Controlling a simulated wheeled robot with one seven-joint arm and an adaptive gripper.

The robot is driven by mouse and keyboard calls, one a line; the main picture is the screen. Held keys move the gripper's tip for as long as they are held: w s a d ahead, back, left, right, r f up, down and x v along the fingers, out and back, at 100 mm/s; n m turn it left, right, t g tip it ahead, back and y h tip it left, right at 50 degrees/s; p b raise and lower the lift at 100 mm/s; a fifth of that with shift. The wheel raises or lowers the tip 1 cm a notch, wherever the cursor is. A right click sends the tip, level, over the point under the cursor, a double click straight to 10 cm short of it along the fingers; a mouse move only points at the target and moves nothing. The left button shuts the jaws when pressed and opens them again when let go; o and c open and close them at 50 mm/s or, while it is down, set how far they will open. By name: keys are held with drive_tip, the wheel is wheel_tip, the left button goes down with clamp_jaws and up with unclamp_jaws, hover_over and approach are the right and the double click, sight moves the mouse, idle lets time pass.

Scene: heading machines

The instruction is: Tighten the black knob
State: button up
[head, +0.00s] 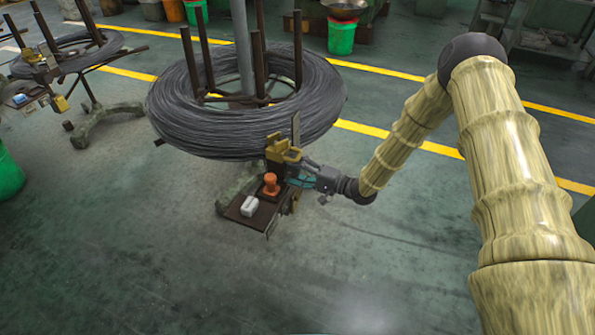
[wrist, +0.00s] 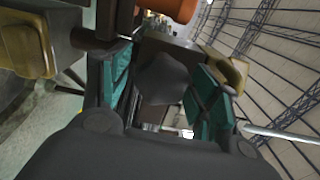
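The black knob (wrist: 163,82) shows in the wrist view as a dark, blunt shape between my two fingers. My gripper (wrist: 160,92) has teal pads standing wide apart, one on each side of the knob. A narrow gap seems to show at the left pad; whether the right pad touches the knob I cannot tell. In the head view, my gripper (head: 303,180) is at the right side of the small stand under the wire coil. The knob cannot be made out there, being small and partly behind the fingers.
A large wire coil (head: 180,125) on upright posts hangs over the stand. The floor in front is clear.

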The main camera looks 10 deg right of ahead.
drive_tip(key=v, duration=1.2)
idle(0.5)
drive_tip(key=s+a+f+n+g+h+p, duration=0.1)
drive_tip(key=s+a+f+h+p, duration=0.15)
drive_tip(key=s+f+h, duration=0.4)
drive_tip(key=s+a+f+n+g+h+p, duration=0.1)
drive_tip(key=s+a+f+g+h+p, duration=0.2)
drive_tip(key=s, duration=0.6)
drive_tip(key=s+d+n+g+h+p, duration=0.2)
drive_tip(key=s+d+g, duration=0.1)
drive_tip(key=s, duration=1)
drive_tip(key=s+d+n+g+h+p, duration=0.2)
drive_tip(key=s+d+h, duration=0.1)
drive_tip(key=s, duration=1)
drive_tip(key=shift+s+r+g, duration=0.25)
drive_tip(key=shift+r+g, duration=0.05)
drive_tip(key=shift+g, duration=0.1)
drive_tip(key=shift+h, duration=0.25)
